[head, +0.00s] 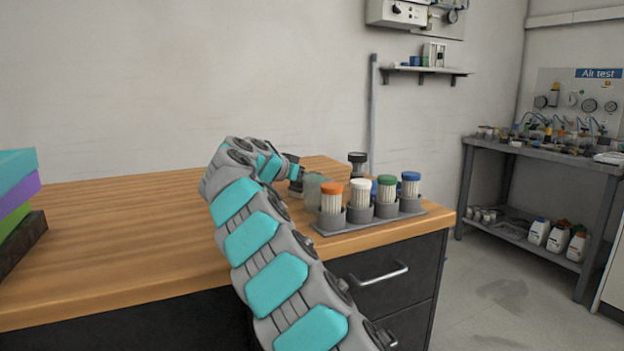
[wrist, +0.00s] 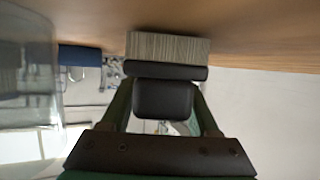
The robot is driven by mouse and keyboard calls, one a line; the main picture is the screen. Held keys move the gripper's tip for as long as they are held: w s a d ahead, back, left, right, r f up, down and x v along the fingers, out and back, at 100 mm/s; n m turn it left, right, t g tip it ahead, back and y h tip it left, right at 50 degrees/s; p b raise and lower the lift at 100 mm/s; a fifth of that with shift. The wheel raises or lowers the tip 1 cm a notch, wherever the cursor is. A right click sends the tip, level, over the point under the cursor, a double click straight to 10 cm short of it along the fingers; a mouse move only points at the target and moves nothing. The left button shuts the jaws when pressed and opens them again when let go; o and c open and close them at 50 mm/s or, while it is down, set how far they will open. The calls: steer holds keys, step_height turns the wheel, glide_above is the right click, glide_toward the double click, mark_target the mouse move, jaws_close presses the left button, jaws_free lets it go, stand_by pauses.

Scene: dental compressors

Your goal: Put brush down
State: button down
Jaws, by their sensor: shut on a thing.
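My gripper (head: 292,172) is over the wooden worktop (head: 120,225), left of the rack of capped cylinders. In the wrist view my gripper (wrist: 164,105) is shut on the brush, whose dark body (wrist: 164,99) sits between the two fingers. The brush's pale bristles (wrist: 168,47) point away from my gripper toward the worktop (wrist: 250,40). They are at or very close to the wood; I cannot tell whether they touch. In the head view the brush is small and mostly hidden by my arm and gripper.
A translucent container (head: 313,188) stands just right of my gripper; it looms at the left of the wrist view (wrist: 30,80). A grey rack (head: 340,229) holds cylinders with orange, white, green and blue caps. Coloured blocks (head: 15,195) lie far left. The worktop's left-middle is clear.

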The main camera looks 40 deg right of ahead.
steer(key=shift+f, duration=0.1)
steer(key=shift+f, duration=0.1)
steer(key=shift+c, duration=0.7)
jaws_free()
steer(key=shift+r, duration=0.2)
steer(key=b+v, duration=0.1)
steer(key=v, duration=1)
steer(key=shift+a+r, duration=0.1)
steer(key=shift+a, duration=0.15)
steer(key=shift+a+r, duration=0.1)
steer(key=shift+a, duration=0.1)
steer(key=shift+r, duration=0.1)
